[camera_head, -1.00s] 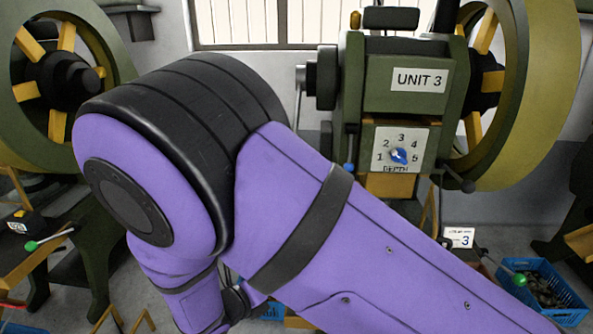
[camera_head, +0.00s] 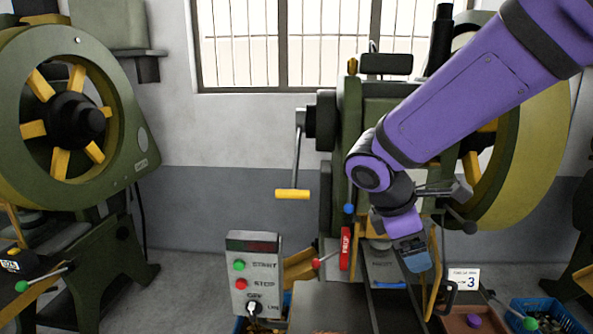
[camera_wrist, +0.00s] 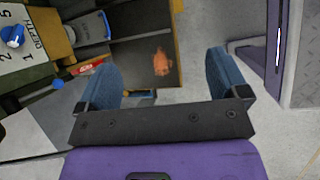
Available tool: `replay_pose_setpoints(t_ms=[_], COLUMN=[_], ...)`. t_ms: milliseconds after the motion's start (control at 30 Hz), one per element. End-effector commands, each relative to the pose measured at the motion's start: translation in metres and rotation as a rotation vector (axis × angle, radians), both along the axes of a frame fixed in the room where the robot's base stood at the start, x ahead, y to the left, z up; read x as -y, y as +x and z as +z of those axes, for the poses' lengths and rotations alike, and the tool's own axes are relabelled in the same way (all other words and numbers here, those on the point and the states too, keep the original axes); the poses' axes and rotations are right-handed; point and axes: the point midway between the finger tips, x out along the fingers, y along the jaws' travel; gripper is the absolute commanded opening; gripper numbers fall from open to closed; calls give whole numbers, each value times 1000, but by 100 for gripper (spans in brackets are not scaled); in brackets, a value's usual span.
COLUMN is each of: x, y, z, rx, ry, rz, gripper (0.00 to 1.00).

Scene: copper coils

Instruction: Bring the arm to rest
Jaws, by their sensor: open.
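My purple arm crosses the upper right of the head view. My gripper (camera_head: 416,256) hangs in front of the middle green machine (camera_head: 345,190). In the wrist view my gripper (camera_wrist: 163,85) shows two blue fingers spread wide apart, with nothing between them. Beyond the fingers is a dark panel with an orange-brown mark (camera_wrist: 162,62).
A control box (camera_head: 253,275) with START and STOP buttons stands left of my gripper. A yellow-handled crank (camera_head: 293,194) sticks out above it. A blue crate (camera_head: 548,315) and a card marked 3 (camera_head: 465,279) are at lower right. Another green machine (camera_head: 120,150) stands at left.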

Motion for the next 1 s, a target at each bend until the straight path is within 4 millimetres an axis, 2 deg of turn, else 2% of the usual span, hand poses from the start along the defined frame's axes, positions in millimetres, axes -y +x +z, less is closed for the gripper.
replay_pose_setpoints(t_ms=[33, 200, 500, 800, 1000], x=[13, 44, 83, 100, 102], y=[-7, -34, -89, -141, -157], z=[11, 37, 75, 98, 104], rx=[36, 150, 360, 558, 622], ry=[49, 210, 481, 728, 813], rz=[-75, -325, -758, -1132, -1252], gripper=[93, 93, 93, 93, 93])
